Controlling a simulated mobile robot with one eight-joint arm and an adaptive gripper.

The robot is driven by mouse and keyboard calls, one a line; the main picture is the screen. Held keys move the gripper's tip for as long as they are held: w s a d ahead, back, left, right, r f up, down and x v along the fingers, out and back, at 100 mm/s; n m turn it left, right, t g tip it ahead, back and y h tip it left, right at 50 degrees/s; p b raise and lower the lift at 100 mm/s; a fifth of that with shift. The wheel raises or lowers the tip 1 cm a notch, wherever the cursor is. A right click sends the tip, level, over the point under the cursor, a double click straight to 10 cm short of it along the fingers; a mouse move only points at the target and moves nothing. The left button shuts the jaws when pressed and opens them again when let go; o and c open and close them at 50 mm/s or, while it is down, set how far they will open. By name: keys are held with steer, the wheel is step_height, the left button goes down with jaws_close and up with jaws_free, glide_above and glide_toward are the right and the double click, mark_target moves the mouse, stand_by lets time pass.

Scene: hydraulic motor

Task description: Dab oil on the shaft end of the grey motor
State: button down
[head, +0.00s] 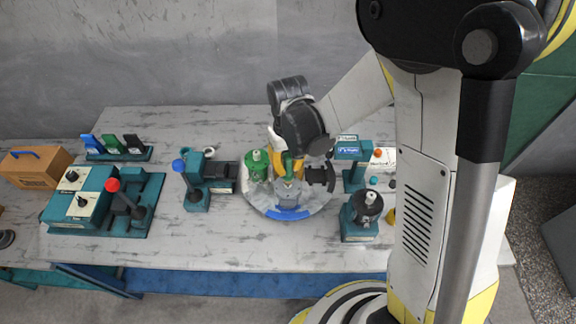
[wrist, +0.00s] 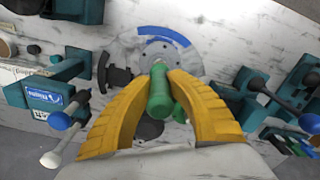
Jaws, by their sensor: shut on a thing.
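The grey motor (head: 288,193) stands on a round light turntable (head: 262,207) near the middle of the bench, behind its blue front mark. In the wrist view the grey motor (wrist: 156,50) is just beyond the fingertips. My gripper (head: 289,158) points down over it, its yellow fingers (wrist: 160,84) shut on a green oil applicator (wrist: 160,100). The applicator's lower end is right above or at the motor's shaft end; I cannot tell whether they touch. The shaft end is mostly hidden by the applicator.
A green motor (head: 258,167) stands close left on the turntable and a black part (head: 320,178) close right. A teal stand with a blue knob (head: 195,185) is further left. A black device on a teal base (head: 362,215) is at front right. The front bench strip is clear.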

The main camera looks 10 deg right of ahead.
mark_target(288, 155)
steer(key=shift+r+p, duration=2.3)
steer(key=shift+r, duration=1.2)
